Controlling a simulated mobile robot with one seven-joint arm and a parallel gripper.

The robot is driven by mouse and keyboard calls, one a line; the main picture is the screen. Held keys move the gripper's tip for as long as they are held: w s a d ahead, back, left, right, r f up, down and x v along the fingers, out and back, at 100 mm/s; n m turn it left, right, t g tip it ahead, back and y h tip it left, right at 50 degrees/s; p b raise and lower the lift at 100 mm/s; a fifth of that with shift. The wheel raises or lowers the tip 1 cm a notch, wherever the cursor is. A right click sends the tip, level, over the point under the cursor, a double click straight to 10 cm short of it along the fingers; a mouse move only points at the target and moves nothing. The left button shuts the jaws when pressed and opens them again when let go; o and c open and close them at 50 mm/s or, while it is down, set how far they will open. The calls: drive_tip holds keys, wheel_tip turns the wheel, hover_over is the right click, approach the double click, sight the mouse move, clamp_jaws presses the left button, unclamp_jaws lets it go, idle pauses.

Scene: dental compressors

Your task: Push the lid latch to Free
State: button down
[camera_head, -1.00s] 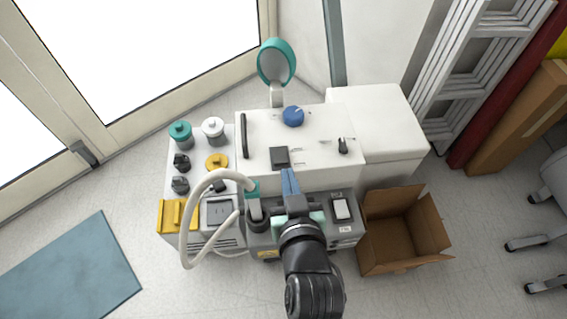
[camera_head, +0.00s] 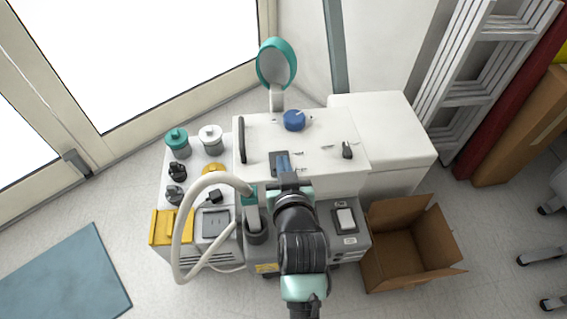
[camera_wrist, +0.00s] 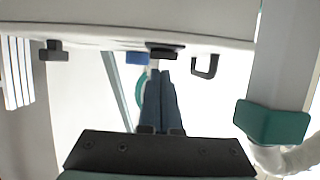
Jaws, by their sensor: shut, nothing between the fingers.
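The white lidded box (camera_head: 262,128) stands in the middle of the head view. A dark square piece (camera_head: 274,158), which looks like the lid latch, sits at the front of its lid; it also shows as a dark bar in the wrist view (camera_wrist: 165,48). Its markings are too small to read. My gripper (camera_head: 283,158) is shut and empty, with its blue fingers overlapping the dark piece in the head view. In the wrist view the fingertips (camera_wrist: 160,73) lie just by the bar. I cannot tell whether they touch. The fingers hide part of the piece.
A pale hose (camera_head: 178,230) arches left of my arm. A rocker switch (camera_head: 346,218) is to the right. An open cardboard box (camera_head: 385,258) stands on the floor.

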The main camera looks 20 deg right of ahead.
drive_tip(key=shift+f, duration=0.25)
drive_tip(key=shift+s+a+f, duration=0.1)
drive_tip(key=shift+s+f, duration=0.05)
drive_tip(key=shift+f, duration=0.35)
drive_tip(key=shift+r, duration=0.1)
drive_tip(key=shift+r+p, duration=0.7)
drive_tip(key=shift+p, duration=0.25)
drive_tip(key=shift+r, duration=0.1)
drive_tip(key=p+v, duration=0.6)
drive_tip(key=v, duration=0.5)
drive_tip(key=shift+r+p, duration=0.3)
drive_tip(key=shift+r, duration=0.2)
